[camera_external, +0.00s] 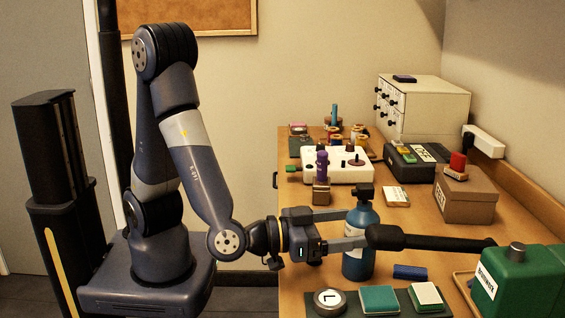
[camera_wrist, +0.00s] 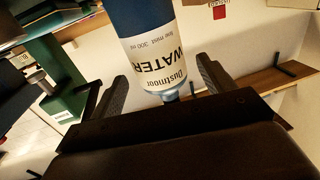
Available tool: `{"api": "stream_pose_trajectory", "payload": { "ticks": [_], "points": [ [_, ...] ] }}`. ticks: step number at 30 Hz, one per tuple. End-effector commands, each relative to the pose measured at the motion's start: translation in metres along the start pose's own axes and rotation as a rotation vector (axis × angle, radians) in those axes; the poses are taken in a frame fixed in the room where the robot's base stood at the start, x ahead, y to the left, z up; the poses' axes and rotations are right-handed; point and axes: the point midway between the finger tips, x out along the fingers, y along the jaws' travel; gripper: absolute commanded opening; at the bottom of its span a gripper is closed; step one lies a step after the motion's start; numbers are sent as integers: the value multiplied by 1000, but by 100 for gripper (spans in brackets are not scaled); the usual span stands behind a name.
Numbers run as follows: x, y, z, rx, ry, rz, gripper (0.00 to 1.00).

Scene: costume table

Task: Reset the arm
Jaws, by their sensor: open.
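My gripper (camera_external: 358,227) is open and reaches out level over the front part of the table, at the height of the bottle's upper half. A blue spray bottle (camera_external: 358,262) with a black top and a white label stands upright there, with the fingers at its sides. In the wrist view the bottle (camera_wrist: 152,50) appears upside down between and beyond the two spread fingers (camera_wrist: 162,72), its label reading WATER. I cannot tell whether either finger touches it. My arm is bent, with its elbow high and its forearm sloping down to the wrist.
A black handle (camera_external: 440,242) runs from beside the bottle towards a green box-shaped unit (camera_external: 525,280). A dark mat (camera_external: 387,312) with a round L tin lies in front. A brown box (camera_external: 466,200), a white machine (camera_external: 335,165) and a drawer cabinet (camera_external: 430,108) stand farther back.

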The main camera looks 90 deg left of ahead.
Motion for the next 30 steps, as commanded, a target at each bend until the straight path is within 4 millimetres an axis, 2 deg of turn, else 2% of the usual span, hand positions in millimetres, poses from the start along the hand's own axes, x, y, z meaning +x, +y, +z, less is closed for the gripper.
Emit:
{"api": "stream_pose_trajectory", "payload": {
  "ticks": [6, 7, 9, 17, 24, 30],
  "points": [
    [38, -2, 0, 2, -2, -5, 77],
    [40, -1, 10, 3, -1, -2, 77],
    [37, 0, -12, -3, 3, 0, 77],
    [37, 0, -55, -4, 3, 1, 77],
    [36, 0, -102, -5, 3, 1, 77],
    [69, 15, -107, 2, -1, 22, 77]
  ]
}}
